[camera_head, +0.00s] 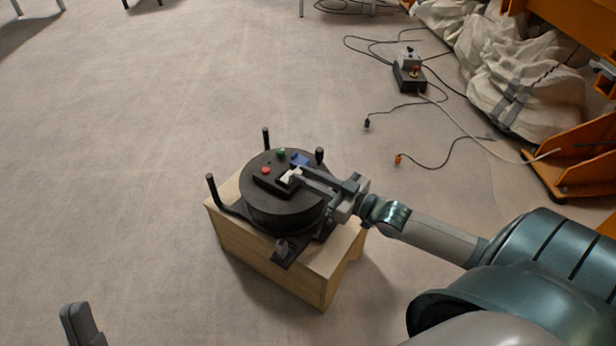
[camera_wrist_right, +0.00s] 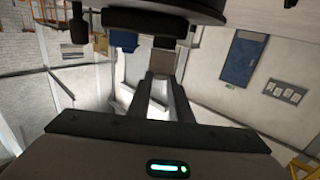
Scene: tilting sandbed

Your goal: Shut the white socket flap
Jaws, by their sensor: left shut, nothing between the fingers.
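The white socket flap (camera_head: 290,176) stands up at a tilt from a dark socket block on top of a round black device (camera_head: 283,208). My right gripper (camera_head: 300,175) reaches in from the right with its fingertips at the flap, touching or very close to it; I cannot tell which. In the right wrist view its fingers (camera_wrist_right: 163,62) run together at the tips and look shut, under the dark device. I see no clear sign that the flap is between them. My left gripper (camera_head: 80,322) is shut and empty at the lower left, far from the device.
The device carries a red button (camera_head: 265,170), a green button (camera_head: 280,154) and a blue part (camera_head: 300,159). Black posts (camera_head: 212,190) stand around it. It rests on a wooden box (camera_head: 270,270). Cables and a power box (camera_head: 408,77) lie behind; the floor at left is clear.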

